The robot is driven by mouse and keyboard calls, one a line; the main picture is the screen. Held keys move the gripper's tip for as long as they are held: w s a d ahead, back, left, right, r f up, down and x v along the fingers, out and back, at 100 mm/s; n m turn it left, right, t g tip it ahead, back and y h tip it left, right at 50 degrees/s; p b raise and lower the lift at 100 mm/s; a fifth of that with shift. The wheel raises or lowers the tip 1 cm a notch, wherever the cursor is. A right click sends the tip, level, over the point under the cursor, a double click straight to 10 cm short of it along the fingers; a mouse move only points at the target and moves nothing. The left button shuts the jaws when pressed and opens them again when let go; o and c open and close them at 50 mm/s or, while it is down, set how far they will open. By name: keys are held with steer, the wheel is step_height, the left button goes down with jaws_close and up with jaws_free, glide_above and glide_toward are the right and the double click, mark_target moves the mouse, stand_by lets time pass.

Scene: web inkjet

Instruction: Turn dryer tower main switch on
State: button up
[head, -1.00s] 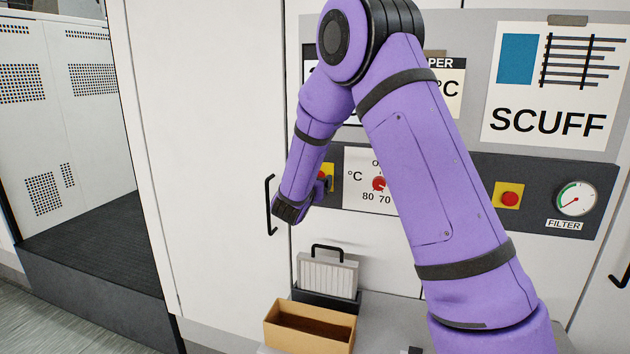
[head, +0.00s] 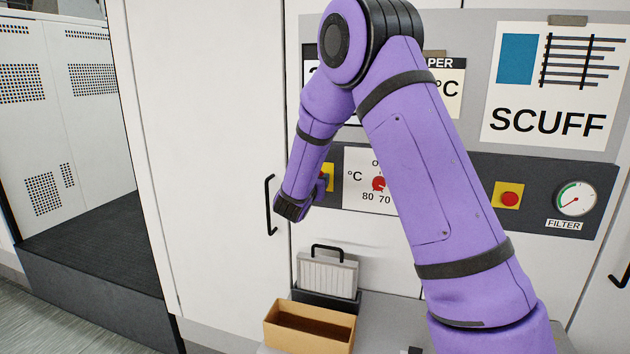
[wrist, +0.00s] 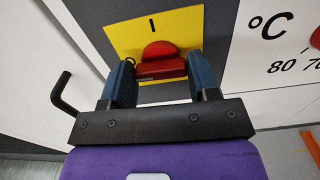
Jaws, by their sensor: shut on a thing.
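The main switch is a red knob (wrist: 160,66) on a yellow plate (wrist: 185,28) in the wrist view. A black "I" is on the plate above the knob. A second mark at the plate's left is partly hidden by a finger. The knob's grip bar lies roughly crosswise between the fingers. My gripper (wrist: 160,75) is shut on the knob, one blue-grey finger at each end. In the head view my wrist covers most of the switch, and only a bit of the yellow plate (head: 329,172) shows.
A temperature dial (head: 378,184) sits right of the switch. Further right are a red button (head: 509,198) and a filter gauge (head: 575,199). A black door handle (head: 270,205) is close left of my wrist. A cardboard box (head: 310,336) and a handled filter (head: 327,275) stand below.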

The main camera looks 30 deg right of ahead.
steer(key=m, duration=1.7)
steer(key=shift+s+d+f, duration=0.15)
steer(key=shift+s+f, duration=0.05)
steer(key=shift+f, duration=0.1)
steer(key=shift+m, duration=0.4)
steer(key=o, duration=0.9)
steer(key=v, duration=1)
steer(key=shift+s+a, duration=0.25)
steer(key=shift+a, duration=0.05)
